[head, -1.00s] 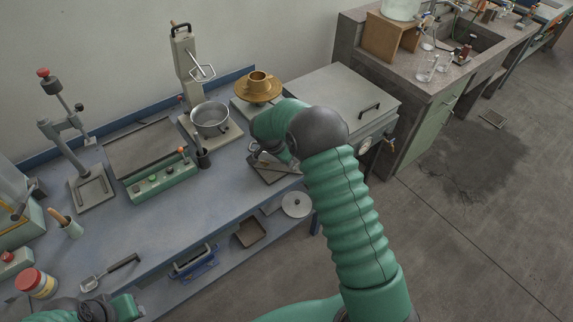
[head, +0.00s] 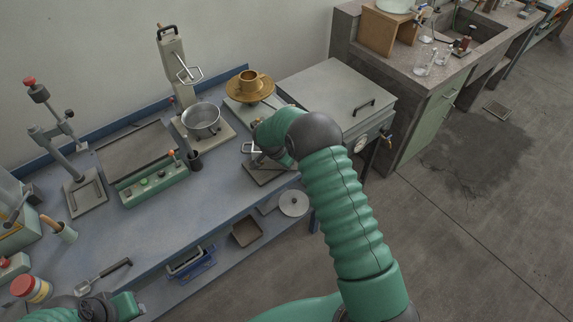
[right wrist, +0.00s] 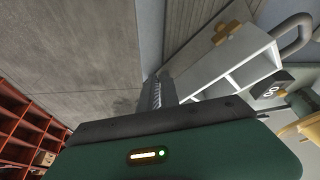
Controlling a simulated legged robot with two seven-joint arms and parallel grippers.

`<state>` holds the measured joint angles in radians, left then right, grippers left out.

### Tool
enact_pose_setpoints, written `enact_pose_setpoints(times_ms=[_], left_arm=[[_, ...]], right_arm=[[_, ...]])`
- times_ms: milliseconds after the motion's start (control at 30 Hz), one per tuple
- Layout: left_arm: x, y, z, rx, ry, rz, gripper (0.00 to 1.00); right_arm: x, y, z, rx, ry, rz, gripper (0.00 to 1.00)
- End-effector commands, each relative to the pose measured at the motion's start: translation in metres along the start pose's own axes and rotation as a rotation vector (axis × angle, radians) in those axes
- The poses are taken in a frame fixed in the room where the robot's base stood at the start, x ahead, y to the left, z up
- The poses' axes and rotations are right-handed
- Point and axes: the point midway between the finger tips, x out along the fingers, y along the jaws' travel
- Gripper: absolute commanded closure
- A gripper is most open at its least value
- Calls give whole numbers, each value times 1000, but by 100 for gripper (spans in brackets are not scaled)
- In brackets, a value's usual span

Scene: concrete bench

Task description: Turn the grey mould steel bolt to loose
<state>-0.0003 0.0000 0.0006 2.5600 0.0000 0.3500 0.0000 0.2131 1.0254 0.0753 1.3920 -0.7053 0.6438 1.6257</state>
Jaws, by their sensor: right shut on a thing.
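The grey mould (right wrist: 205,68) lies at the right in the right wrist view, with open compartments, a brass-coloured fitting (right wrist: 228,32) and a U-shaped handle (right wrist: 293,34). In the head view the mould (head: 262,160) is mostly hidden behind my right wrist, near the bench's front edge. My right gripper (right wrist: 158,93) is shut at the mould's near end, on what appears to be its steel bolt; the bolt is largely hidden by the fingers. My left gripper (head: 112,308) is at the bottom left of the head view; its fingertips do not show clearly.
A metal pot (head: 202,120) and a brass pan (head: 249,86) stand behind the mould. A grey lidded box (head: 335,95) is to the right. A green control box (head: 153,188) sits left. The bench's front middle (head: 160,232) is clear.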

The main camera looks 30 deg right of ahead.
Motion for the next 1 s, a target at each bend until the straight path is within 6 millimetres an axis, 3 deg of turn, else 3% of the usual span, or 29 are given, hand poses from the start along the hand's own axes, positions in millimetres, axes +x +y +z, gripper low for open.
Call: enact_pose_setpoints(times_ms=[1000], left_arm=[[3,0,1,-1,0,0,66]], right_arm=[[2,4,2,-36,2,-4,100]])
